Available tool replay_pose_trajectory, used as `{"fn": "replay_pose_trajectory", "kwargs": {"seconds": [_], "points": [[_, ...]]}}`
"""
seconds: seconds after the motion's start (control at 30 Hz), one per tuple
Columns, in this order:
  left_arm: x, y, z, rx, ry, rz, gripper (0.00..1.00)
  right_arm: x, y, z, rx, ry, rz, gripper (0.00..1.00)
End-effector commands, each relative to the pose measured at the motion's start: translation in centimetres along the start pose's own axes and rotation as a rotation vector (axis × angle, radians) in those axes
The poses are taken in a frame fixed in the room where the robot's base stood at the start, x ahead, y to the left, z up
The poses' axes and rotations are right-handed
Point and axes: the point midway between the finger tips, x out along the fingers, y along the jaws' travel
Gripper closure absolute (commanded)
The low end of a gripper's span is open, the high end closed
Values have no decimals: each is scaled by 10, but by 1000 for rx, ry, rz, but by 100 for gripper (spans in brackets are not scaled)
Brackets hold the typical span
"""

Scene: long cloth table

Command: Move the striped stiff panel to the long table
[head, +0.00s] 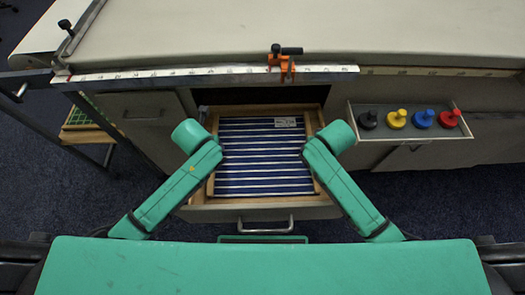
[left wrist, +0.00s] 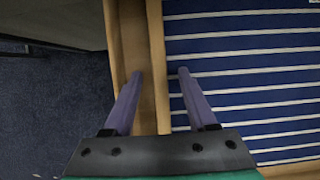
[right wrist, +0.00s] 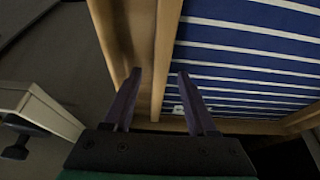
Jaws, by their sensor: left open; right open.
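The striped panel (head: 262,160), blue with white stripes and a small white label, lies in an open wooden drawer (head: 266,213) below the long table (head: 280,35). In the head view the fingers are hidden behind my arms.
An orange clamp (head: 284,63) sits on the ruler edge (head: 190,76) of the table. A small tray (head: 410,148) at the right holds black, yellow, blue and red knobs. A metal frame (head: 35,125) stands at the left. The tabletop behind the ruler is largely clear.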

Motion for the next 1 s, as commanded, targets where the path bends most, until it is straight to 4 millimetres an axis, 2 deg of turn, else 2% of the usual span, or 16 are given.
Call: {"fn": "replay_pose_trajectory", "kwargs": {"seconds": [0.23,0.27,0.4,1.0], "points": [[1,0,0,0,0,0,43,1,0,0,0,1,-1,43],[1,0,0,0,0,0,46,1,0,0,0,1,-1,46],[1,0,0,-1,0,0,100,1,0,0,0,1,0,100],[1,0,0,-1,1,0,100,1,0,0,0,0,0,100]]}}
